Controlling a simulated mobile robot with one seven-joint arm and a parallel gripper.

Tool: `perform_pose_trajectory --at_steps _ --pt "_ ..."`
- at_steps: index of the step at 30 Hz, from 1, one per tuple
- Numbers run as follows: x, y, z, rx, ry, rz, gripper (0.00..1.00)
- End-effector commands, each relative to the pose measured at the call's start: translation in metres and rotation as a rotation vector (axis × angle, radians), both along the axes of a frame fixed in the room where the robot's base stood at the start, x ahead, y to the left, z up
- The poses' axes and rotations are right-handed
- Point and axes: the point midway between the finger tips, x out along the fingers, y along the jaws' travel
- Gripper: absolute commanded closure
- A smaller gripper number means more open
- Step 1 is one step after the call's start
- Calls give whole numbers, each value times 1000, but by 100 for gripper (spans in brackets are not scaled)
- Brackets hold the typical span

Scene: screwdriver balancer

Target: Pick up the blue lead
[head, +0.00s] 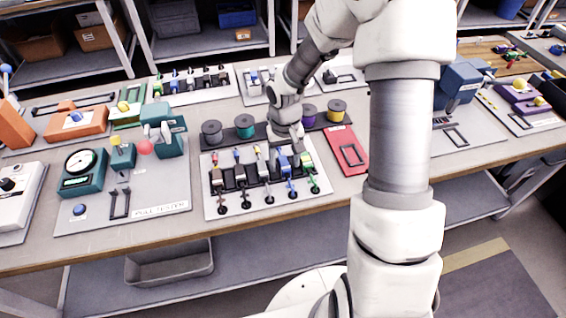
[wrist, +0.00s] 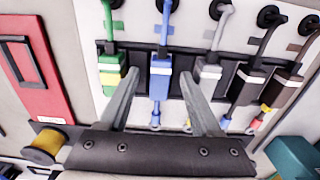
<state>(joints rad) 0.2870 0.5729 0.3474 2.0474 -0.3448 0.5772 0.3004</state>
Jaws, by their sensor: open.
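The blue lead (wrist: 160,80) has a blue block with a white band and stands in a dark rack (wrist: 185,63) on a white board, between the green lead (wrist: 111,77) and the grey lead (wrist: 208,72). In the wrist view my gripper (wrist: 158,75) is open, one finger on each side of the blue block, with small gaps showing. In the head view the blue lead (head: 284,164) is second from the right in the row, and my gripper (head: 297,138) is just behind and above it. The fingertips' depth relative to the block is hard to tell.
Darker leads (wrist: 247,82) stand farther along the rack. A red panel (head: 347,152) lies right of the board, and several wire spools (head: 244,126) stand behind. A teal pull tester (head: 84,172) is on the left. Bare bench shows along the front edge (head: 200,230).

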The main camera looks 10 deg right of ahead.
Motion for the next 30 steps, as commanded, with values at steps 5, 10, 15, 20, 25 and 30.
perform_pose_trajectory --at_steps 5,10,15,20,25,30 --pt "0 0 -5 0 -2 0 35" --pt "0 0 -5 0 -1 0 49" --pt "0 0 -5 0 -1 0 80" --pt "0 0 -5 0 -1 0 100" --pt "0 0 -5 0 -1 0 100" --pt "0 0 -3 0 -2 0 100"
